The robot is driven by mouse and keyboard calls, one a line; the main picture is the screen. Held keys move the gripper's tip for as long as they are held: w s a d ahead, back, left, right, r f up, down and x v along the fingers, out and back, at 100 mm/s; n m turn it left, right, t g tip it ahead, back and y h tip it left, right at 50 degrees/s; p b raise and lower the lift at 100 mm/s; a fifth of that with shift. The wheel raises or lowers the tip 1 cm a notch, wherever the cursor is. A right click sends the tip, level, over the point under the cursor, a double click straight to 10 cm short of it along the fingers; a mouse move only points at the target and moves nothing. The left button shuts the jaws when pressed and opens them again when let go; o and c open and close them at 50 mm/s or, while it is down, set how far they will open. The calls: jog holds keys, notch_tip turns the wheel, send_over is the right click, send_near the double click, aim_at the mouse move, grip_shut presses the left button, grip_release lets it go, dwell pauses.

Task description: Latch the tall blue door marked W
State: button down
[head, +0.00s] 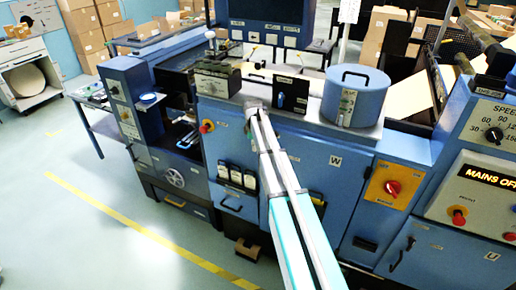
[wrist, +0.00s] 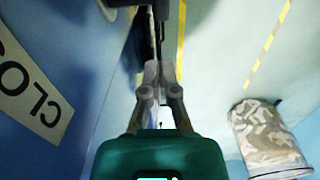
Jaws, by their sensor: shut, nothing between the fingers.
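The blue door (head: 343,180) with a white W plate is on the front of the blue machine in the head view. My pale arm crosses in front of its left part, and a dark handle shows low beside the arm. I cannot tell whether the door sits flush. In the wrist view my gripper (wrist: 158,72) is shut and empty, its fingers pointing up the picture. A dark part, perhaps a handle or latch, is just beyond the fingertips; contact is unclear. A blue panel with a partly cut-off "CLOS" label (wrist: 35,95) is left of the gripper.
A red rotary switch (head: 392,188) on an orange plate is right of the door. A blue canister (head: 356,96) stands on the machine top. A scrap bin (wrist: 265,140) stands at the right in the wrist view. Floor at the left is open, with a yellow line (head: 140,228).

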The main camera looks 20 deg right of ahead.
notch_tip(320, 180, up, 10)
jog(key=p, duration=0.9)
jog(key=shift+s, duration=0.1)
jog(key=c, duration=1)
grip_release()
jog(key=shift+s, duration=0.15)
jog(key=shift+o, duration=1)
jog(key=shift+s+a+f, duration=0.15)
jog(key=shift+s+f, duration=0.05)
jog(key=shift+s, duration=0.05)
jog(key=shift+o, duration=0.8)
jog(key=s+a+f+m+b, duration=0.2)
jog(key=s+a+f+b, duration=0.1)
jog(key=s, duration=0.4)
jog(key=s+a+f+m+b, duration=0.2)
jog(key=s+a+f+b, duration=0.1)
jog(key=s, duration=0.4)
jog(key=shift+s+a+f+b, duration=0.2)
jog(key=shift+a+f+b, duration=0.15)
jog(key=shift+a+b, duration=0.1)
jog(key=s+a+f+m+b, duration=0.2)
jog(key=s+f, duration=0.1)
jog(key=s, duration=0.4)
jog(key=s+a+f+m+b, duration=0.2)
jog(key=s+a+m+b, duration=0.1)
jog(key=s, duration=0.5)
jog(key=shift+a+f+b, duration=0.15)
jog(key=shift+f+b, duration=0.2)
jog(key=shift+f, duration=0.05)
jog(key=shift+a, duration=0.1)
